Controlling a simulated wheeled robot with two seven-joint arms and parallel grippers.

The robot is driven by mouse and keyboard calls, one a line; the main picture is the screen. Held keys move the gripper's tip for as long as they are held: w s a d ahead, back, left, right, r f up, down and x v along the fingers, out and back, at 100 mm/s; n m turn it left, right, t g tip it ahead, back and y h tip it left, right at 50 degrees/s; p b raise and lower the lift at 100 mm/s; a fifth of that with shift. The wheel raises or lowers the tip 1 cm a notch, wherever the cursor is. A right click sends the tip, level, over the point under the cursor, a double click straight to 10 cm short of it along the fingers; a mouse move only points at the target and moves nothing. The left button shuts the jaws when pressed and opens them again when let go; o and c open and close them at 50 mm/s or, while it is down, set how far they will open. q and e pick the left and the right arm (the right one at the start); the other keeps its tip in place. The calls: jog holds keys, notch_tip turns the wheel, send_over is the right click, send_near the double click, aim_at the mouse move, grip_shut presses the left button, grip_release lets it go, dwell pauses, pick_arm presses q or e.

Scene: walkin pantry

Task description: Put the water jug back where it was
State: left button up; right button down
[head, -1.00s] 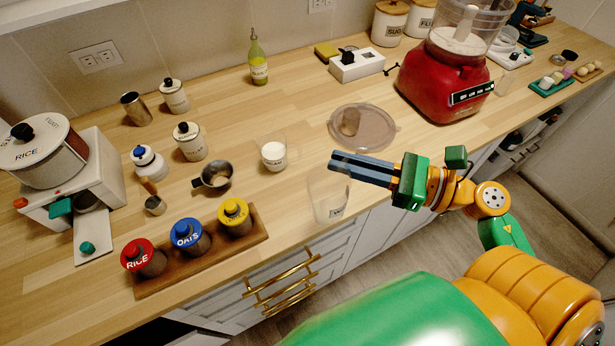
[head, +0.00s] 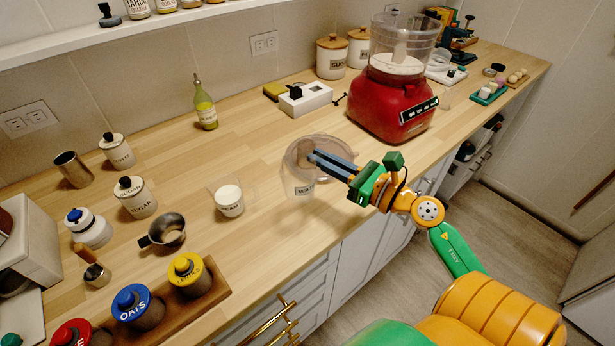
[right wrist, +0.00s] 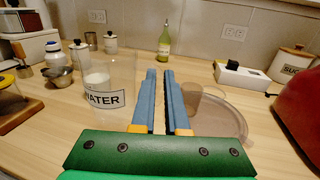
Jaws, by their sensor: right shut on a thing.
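The water jug (head: 302,188) is clear, with a white label, and appears upright near the counter's front edge. In the right wrist view the jug (right wrist: 105,98) reads WATER and sits left of the fingers. My right gripper (head: 313,157) is shut on the jug, apparently at its handle side; the grip point itself is hard to see. Whether the jug's base touches the counter is unclear. My left gripper is out of view.
The red food processor (head: 394,105) stands right. A rack with coloured-lid jars (head: 189,275) is at the front left. Counter between the cream glass and green bottle (head: 205,108) is clear.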

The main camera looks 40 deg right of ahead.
aim_at(309, 168)
jog(key=w+f, duration=0.1)
jog(key=f, duration=0.1)
jog(key=w+a+f, duration=0.1)
jog(key=w+f, duration=0.1)
jog(key=shift+w+f+b, duration=0.15)
jog(key=shift+f+b, duration=0.05)
jog(key=shift+b, duration=0.2)
jog(key=shift+f, duration=1.35)
jog(key=shift+f+b, duration=0.2)
jog(key=shift+b, duration=0.2)
jog(key=c, duration=0.9)
grip_release()
jog(key=shift+r, duration=0.1)
jog(key=shift+r+p, duration=0.2)
jog(key=shift+p, duration=0.1)
jog(key=b+v, duration=0.1)
jog(key=v, duration=0.3)
jog(key=b+v, duration=0.2)
jog(key=v, duration=0.2)
jog(key=b+v, duration=0.1)
jog(key=v, duration=0.3)
jog(key=shift+f+b, duration=0.25)
jog(key=shift+b, duration=0.1)
jog(key=shift+r, duration=0.2)
jog(key=shift+s+d, duration=0.1)
jog(key=shift+s, duration=0.1)
